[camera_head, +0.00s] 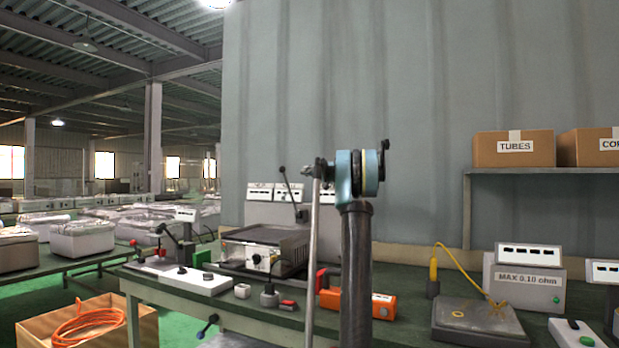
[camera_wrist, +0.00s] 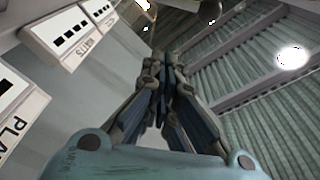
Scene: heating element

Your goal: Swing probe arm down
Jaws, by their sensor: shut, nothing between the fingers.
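A thin dark arm with a black knob (camera_head: 291,192) stands raised and tilted to the left above the grey heater unit (camera_head: 264,246); it looks like the probe arm. It is apart from the bench top, and its foot is partly hidden. My gripper (camera_wrist: 165,72) is shut and empty in the wrist view, its fingers together. In the head view my arm's blue joint stands right of the probe arm, and I cannot make out the fingertips there. I see no contact between my gripper and the probe arm.
White meter panels, one marked WATTS (camera_wrist: 70,35), are at the left in the wrist view. A shelf with cardboard boxes (camera_head: 513,149) is at right.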

